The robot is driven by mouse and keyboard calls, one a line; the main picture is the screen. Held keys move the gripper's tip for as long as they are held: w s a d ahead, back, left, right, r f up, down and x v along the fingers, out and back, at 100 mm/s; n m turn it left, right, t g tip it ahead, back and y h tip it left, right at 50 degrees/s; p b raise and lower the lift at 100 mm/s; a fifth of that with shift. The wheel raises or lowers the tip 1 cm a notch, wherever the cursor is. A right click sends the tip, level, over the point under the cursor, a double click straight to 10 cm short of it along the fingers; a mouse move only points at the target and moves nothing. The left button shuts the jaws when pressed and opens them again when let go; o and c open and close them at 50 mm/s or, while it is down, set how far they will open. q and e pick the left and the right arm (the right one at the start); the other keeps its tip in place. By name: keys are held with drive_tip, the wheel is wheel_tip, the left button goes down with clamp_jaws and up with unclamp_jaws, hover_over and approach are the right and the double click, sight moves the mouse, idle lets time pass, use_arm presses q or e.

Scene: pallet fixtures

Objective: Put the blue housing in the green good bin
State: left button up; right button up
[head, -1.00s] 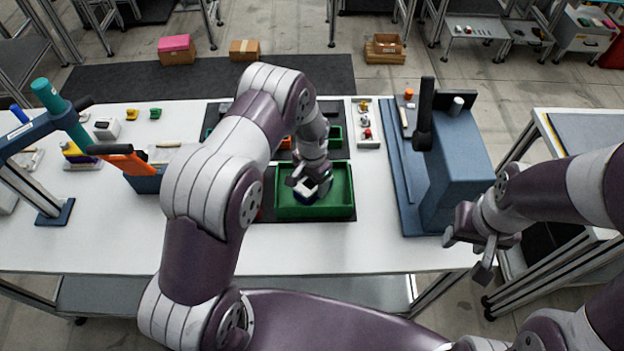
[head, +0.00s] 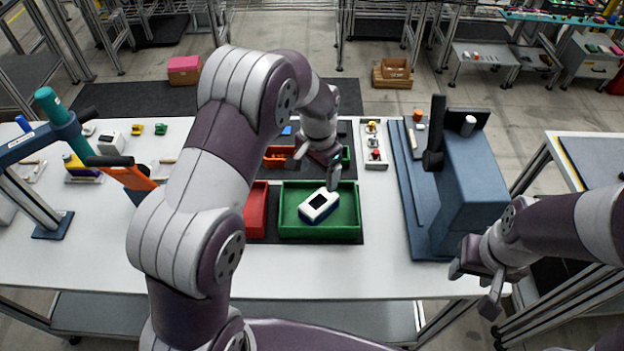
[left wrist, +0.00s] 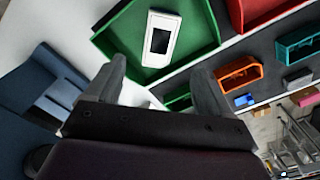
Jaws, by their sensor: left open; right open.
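The housing (head: 319,205), white on top with a dark window and a blue lower edge, lies inside the green bin (head: 350,237) on its floor, slightly turned. It also shows in the left wrist view (left wrist: 160,40), inside the green bin (left wrist: 110,32). My left gripper (head: 317,170) is open and empty, above and just behind the housing, apart from it. Its two fingers also show in the left wrist view (left wrist: 162,78) with nothing between them. My right gripper (head: 474,288) is open and empty at the table's front right edge.
A red bin (head: 257,212) stands directly left of the green bin, partly hidden by my left arm. Small orange bins (head: 278,156) are behind. A blue press-like fixture (head: 465,190) stands to the right. White table is clear in front of the bins.

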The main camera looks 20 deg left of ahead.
use_arm(q)
drive_tip(key=s+a+r+n+b, duration=0.1)
drive_tip(key=s+a+n, duration=0.1)
drive_tip(key=s, duration=0.7)
drive_tip(key=s+a+r+n+t+b, duration=0.1)
drive_tip(key=s+r+n+b, duration=0.1)
drive_tip(key=s, duration=0.8)
drive_tip(key=shift+a+n, duration=0.4)
drive_tip(key=shift+n, duration=0.3)
drive_tip(key=shift+w+f, duration=0.1)
drive_tip(key=shift+w, duration=0.05)
